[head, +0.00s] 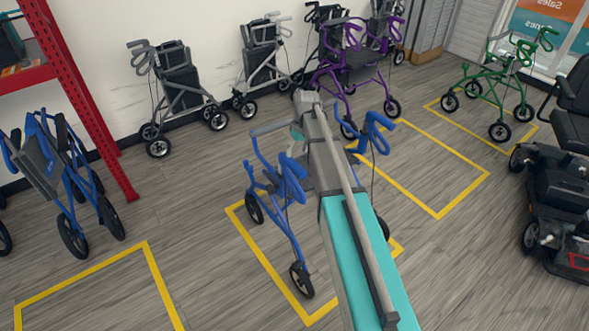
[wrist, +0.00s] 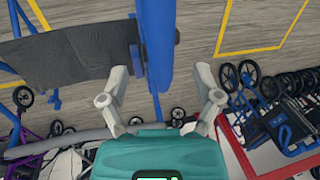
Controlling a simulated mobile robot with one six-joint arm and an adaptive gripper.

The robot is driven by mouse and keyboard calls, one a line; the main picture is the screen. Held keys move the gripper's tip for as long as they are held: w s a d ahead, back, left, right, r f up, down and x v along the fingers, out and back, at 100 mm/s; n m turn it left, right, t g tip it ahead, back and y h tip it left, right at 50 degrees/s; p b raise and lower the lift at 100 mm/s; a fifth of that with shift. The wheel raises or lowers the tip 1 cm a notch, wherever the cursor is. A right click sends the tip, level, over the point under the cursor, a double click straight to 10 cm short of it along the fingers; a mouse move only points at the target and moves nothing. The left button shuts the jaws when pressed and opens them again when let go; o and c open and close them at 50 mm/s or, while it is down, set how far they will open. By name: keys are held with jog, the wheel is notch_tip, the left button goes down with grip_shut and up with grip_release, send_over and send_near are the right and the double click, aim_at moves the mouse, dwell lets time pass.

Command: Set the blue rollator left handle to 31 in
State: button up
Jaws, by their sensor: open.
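The blue rollator (head: 290,245) stands in a yellow floor outline in the middle of the head view, partly covered by my arm. One blue handle (head: 292,178) shows left of my arm and another (head: 376,130) shows right of it. In the wrist view my gripper (wrist: 160,78) is open, its fingers apart. A vertical blue tube (wrist: 157,50) of the rollator lies ahead of the gap between the fingers, with a dark fitting on it. A grey fabric strap (wrist: 70,58) joins it from the left. Contact is not visible. I cannot read any height marking.
Another blue rollator (head: 62,175) stands at left by a red rack (head: 85,90). Grey rollators (head: 180,85), a purple one (head: 355,65) and a green one (head: 500,80) stand behind. A black scooter (head: 560,190) is at right. Floor at front left is clear.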

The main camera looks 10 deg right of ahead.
aim_at(295, 162)
jog(key=shift+s+a+f+b, duration=0.1)
jog(key=shift+a+f+b, duration=0.05)
jog(key=shift+f+b, duration=0.8)
jog(key=shift+s+a+f+b, duration=0.1)
jog(key=shift+a+f+b, duration=0.1)
jog(key=shift+f+b, duration=0.7)
jog(key=shift+s+a+f+b, duration=0.1)
jog(key=shift+a+f+b, duration=0.05)
jog(key=shift+f+b, duration=0.8)
jog(key=shift+f, duration=0.15)
grip_shut()
